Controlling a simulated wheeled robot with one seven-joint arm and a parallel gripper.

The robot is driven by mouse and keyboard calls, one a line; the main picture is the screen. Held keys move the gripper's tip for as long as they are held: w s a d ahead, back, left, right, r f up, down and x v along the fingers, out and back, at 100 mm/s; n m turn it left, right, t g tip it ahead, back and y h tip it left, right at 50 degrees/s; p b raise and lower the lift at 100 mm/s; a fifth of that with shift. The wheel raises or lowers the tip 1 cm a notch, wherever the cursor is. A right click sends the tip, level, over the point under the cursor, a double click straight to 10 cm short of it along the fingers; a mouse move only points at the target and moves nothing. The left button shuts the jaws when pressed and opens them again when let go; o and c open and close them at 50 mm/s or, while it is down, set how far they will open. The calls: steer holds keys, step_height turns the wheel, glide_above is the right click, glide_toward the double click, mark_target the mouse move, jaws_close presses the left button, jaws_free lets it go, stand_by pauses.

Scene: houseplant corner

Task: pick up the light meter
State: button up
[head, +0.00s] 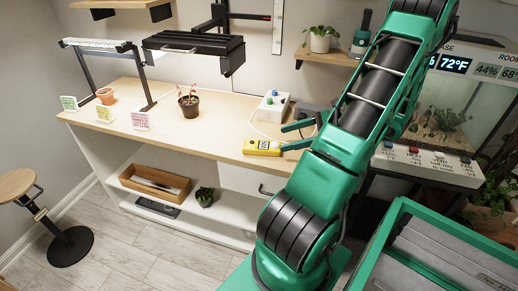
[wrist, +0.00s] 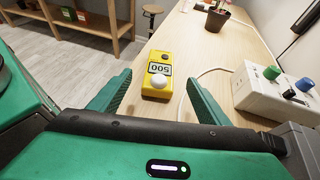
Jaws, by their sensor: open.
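The light meter (head: 262,148) is a small yellow box on the wooden bench top, near its front edge. In the wrist view the yellow light meter (wrist: 158,72) shows a label reading 500 and a white dome on its near end. My gripper (wrist: 152,98) is open, with one green finger to the left of the meter and one to the right. The near end of the meter lies about level with the fingertips; I cannot tell how high the fingers are above the bench. In the head view my gripper (head: 297,136) is at the meter's right end.
A white control box (head: 272,106) with green and blue knobs stands behind the meter, and a white cable (wrist: 188,88) runs beside the meter. A brown plant pot (head: 189,106) stands further left. The bench between pot and meter is clear. A glass terrarium (head: 440,120) is at the right.

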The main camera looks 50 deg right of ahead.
mark_target(260, 145)
steer(key=x, duration=1)
steer(key=shift+w, duration=0.2)
steer(key=c, duration=1.2)
